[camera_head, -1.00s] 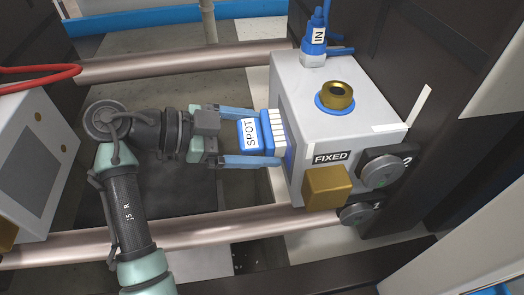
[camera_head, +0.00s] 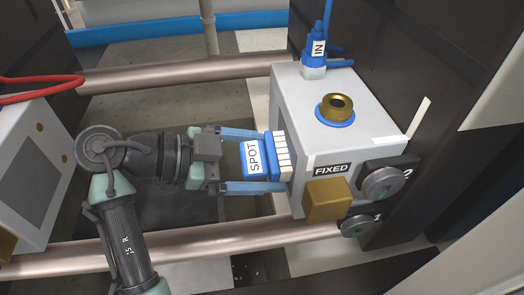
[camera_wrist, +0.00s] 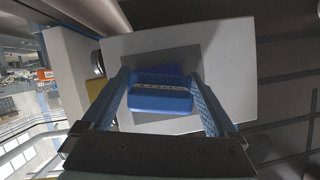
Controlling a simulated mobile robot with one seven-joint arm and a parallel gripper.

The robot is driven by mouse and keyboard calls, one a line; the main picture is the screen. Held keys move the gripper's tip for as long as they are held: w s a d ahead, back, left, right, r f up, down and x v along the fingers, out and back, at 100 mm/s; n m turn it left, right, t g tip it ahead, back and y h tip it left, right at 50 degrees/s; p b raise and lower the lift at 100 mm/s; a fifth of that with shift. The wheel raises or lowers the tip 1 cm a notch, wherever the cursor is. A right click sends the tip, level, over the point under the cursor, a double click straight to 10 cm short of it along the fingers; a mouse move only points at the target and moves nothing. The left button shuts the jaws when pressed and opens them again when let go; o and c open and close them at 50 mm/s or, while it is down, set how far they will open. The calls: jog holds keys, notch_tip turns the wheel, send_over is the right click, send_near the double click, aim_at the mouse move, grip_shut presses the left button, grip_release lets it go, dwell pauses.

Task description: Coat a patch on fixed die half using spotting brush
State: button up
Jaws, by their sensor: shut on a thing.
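The spotting brush (camera_head: 256,158) is a blue block labelled SPOT with a row of white bristles on its right side. My gripper (camera_head: 270,160) is shut on it, one blue finger on each side. The fixed die half (camera_head: 340,92) is a light grey block labelled FIXED. The bristles are at its left face, which is mostly hidden in the head view; I cannot tell whether they touch. In the wrist view the brush (camera_wrist: 160,101) is between the fingers, in front of a darker grey rectangle (camera_wrist: 195,60) on the die face. A blue area shows just behind the brush.
A blue IN connector (camera_head: 315,58) and a brass ring (camera_head: 337,106) stand on top of the fixed half. A brass block (camera_head: 327,199) and round knobs (camera_head: 383,183) are at its front. Tie bars (camera_head: 180,72) run behind and in front (camera_head: 190,242). The other die half (camera_head: 30,165) stands left.

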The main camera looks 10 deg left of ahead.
aim_at(270, 180)
jog(key=shift+s+d, duration=0.35)
jog(key=shift+s, duration=0.5)
jog(key=shift+s+d, duration=0.35)
jog(key=shift+s, duration=0.5)
jog(key=shift+w+a+b, duration=0.5)
jog(key=shift+w+b, duration=0.15)
jog(key=shift+w, duration=0.5)
jog(key=shift+w+a+b, duration=0.45)
jog(key=shift+w+b, duration=0.15)
jog(key=shift+w, duration=0.6)
jog(key=shift+w+a+b, duration=0.5)
jog(key=shift+w+b, duration=0.15)
jog(key=shift+w, duration=0.5)
jog(key=shift+a, duration=0.15)
jog(key=shift+s+a+b, duration=0.15)
jog(key=shift+s+a, duration=0.25)
jog(key=shift+a, duration=0.5)
jog(key=shift+s+a+b, duration=0.2)
jog(key=shift+s+a, duration=0.2)
jog(key=shift+a, duration=0.45)
jog(key=shift+s+a+b, duration=0.15)
jog(key=shift+s+a, duration=0.25)
jog(key=shift+a, duration=0.5)
jog(key=a, duration=0.1)
jog(key=s+a, duration=0.1)
jog(key=shift+s+a, duration=0.1)
jog(key=shift+a, duration=0.3)
